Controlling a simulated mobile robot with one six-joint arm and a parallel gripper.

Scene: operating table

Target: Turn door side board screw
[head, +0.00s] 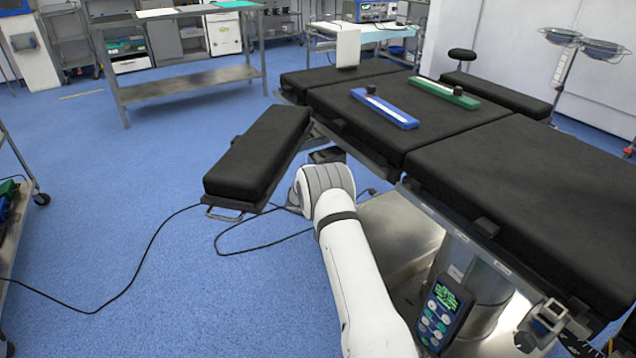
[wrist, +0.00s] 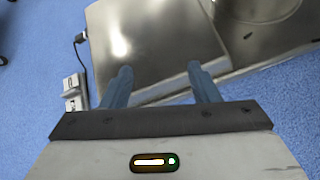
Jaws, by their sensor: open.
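The operating table (head: 470,140) has black pads. One black side board (head: 255,155) angles out from its left edge, and another side board (head: 495,92) lies along its far right edge. The pictures do not show which is the door side one. A dark clamp-like part (head: 327,156) sits where the left board meets the table, just beyond my arm; no screw can be made out. My gripper is hidden behind my white arm in the head view. In the wrist view my gripper (wrist: 158,72) is open and empty, its two blue-grey fingers apart above the metal table base (wrist: 150,45).
A blue bar (head: 384,108) and a green bar (head: 444,93) lie on the table pads. A hand control (head: 445,312) hangs at the near side. A black cable (head: 150,262) crosses the blue floor. A steel trolley (head: 185,80) stands back left.

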